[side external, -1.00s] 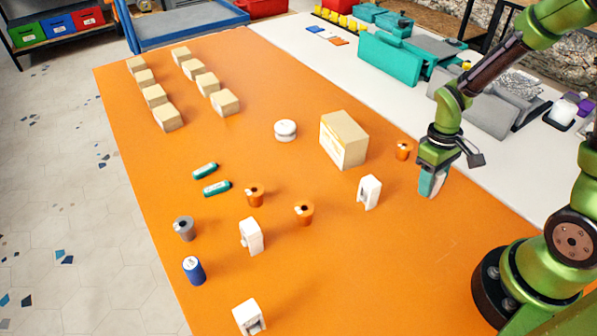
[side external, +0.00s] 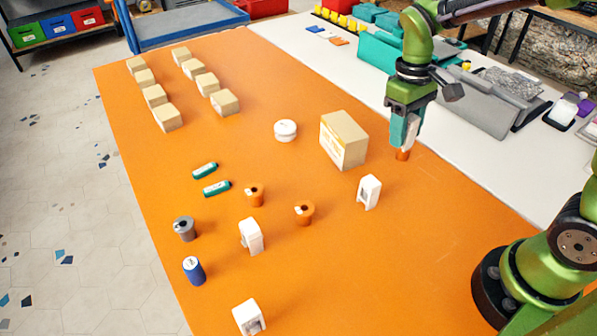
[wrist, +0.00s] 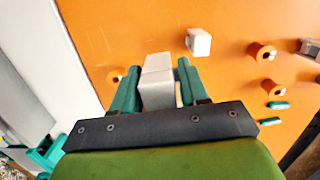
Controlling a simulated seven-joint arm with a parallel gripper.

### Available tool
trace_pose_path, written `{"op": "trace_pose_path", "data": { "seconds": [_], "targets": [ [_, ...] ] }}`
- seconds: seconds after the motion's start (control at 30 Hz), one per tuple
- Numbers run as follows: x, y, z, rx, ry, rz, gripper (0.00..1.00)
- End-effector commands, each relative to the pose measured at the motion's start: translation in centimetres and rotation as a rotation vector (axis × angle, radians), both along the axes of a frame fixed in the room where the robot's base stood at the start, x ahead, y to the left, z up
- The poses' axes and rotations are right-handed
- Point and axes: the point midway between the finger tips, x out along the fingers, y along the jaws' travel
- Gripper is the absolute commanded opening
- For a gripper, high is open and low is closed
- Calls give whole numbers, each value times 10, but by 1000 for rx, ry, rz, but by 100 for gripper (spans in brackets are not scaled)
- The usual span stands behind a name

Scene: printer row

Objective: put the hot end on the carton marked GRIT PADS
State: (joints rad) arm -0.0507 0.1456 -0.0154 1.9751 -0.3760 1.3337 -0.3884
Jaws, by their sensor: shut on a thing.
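My gripper (side external: 405,140) is shut on a pale grey-white block, which I take to be the hot end (wrist: 157,80). It shows between the green fingers in the wrist view; in the side view the fingers mostly hide it. My gripper hangs above the table's right part, right of a large tan carton (side external: 338,145). That carton stands upright with a yellowish label on its front, whose print I cannot read. Several small tan cartons (side external: 225,102) stand in two rows at the far left. I cannot tell which carton is marked GRIT PADS.
An orange spool (side external: 403,155) stands just behind or below my fingertips. A white notched block (side external: 369,192) stands in front of the large carton. More orange spools (side external: 304,212), white blocks (side external: 250,236) and a white round tub (side external: 285,130) stand on the orange table (side external: 400,270).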

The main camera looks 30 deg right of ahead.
Motion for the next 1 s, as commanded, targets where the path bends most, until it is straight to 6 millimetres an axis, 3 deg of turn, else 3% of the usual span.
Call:
{"op": "trace_pose_path", "data": {
  "seconds": [0.17,0.6,0.73,1.0],
  "targets": [
    [25,3,3,2,13,-52,12],
    [130,7,-8,1,12,-50,12],
    [147,8,-9,2,12,-52,12],
    [161,8,-17,1,15,-49,12]
  ]
}}
